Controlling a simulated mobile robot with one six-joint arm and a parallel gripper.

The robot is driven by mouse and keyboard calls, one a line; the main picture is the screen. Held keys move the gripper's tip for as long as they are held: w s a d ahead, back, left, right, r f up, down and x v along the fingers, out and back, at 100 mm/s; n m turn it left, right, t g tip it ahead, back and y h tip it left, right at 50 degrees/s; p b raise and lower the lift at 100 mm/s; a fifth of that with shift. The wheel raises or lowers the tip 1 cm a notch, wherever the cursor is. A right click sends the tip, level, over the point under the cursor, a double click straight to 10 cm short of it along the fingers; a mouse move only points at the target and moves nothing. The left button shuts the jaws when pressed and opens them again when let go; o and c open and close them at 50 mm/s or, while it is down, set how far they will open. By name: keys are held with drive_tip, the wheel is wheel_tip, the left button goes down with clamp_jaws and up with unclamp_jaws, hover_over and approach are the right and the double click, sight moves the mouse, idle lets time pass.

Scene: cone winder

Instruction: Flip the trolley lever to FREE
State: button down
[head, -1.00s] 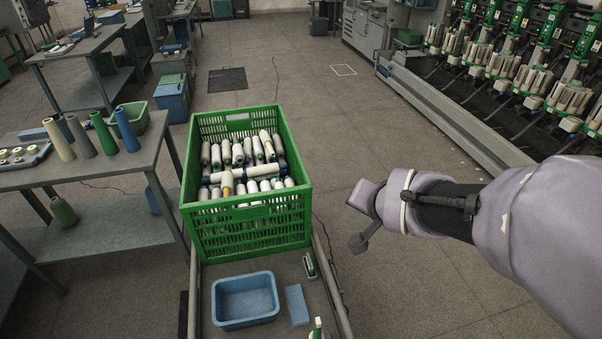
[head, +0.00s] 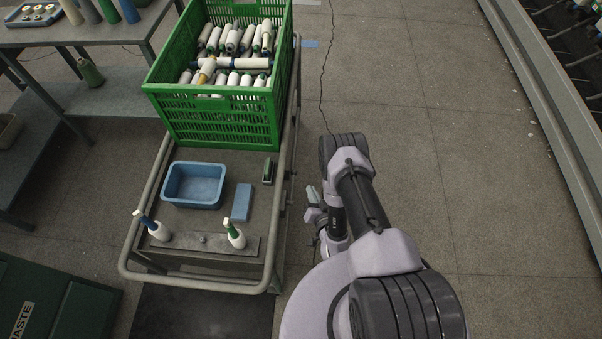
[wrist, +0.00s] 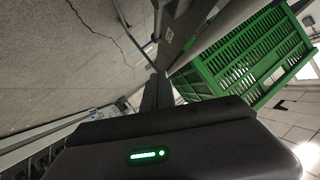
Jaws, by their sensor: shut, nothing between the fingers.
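The trolley (head: 278,200) stands left of my arm in the head view, with a grey tubular rail around its deck. The trolley lever cannot be made out for certain in either view. In the wrist view, my gripper (wrist: 156,82) has its dark fingers shut and empty, pointing towards the trolley's side. A dark bar with a small pale label (wrist: 170,34) shows beyond the fingertips; I cannot tell whether it belongs to the lever.
A green crate (head: 222,118) of yarn cones sits on the trolley, also in the wrist view (wrist: 240,62). A blue tub (head: 194,186), a blue block (head: 242,203) and two spray bottles are nearer. A dark green waste bin (head: 60,300) stands lower left. Floor at right is clear.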

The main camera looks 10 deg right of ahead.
drive_tip(key=shift+a, duration=0.15)
drive_tip(key=b, duration=0.5)
hover_over(293, 186)
drive_tip(key=d, duration=0.4)
wheel_tip(293, 186, down, 4)
drive_tip(key=r, duration=0.1)
drive_tip(key=shift+w+a+f+b, duration=0.3)
drive_tip(key=shift+w+f+b, duration=0.4)
drive_tip(key=shift+f, duration=0.25)
drive_tip(key=shift+w+a+f+b, duration=0.25)
drive_tip(key=shift+w+f+b, duration=0.35)
drive_tip(key=shift+f, duration=0.3)
drive_tip(key=shift+s, duration=0.1)
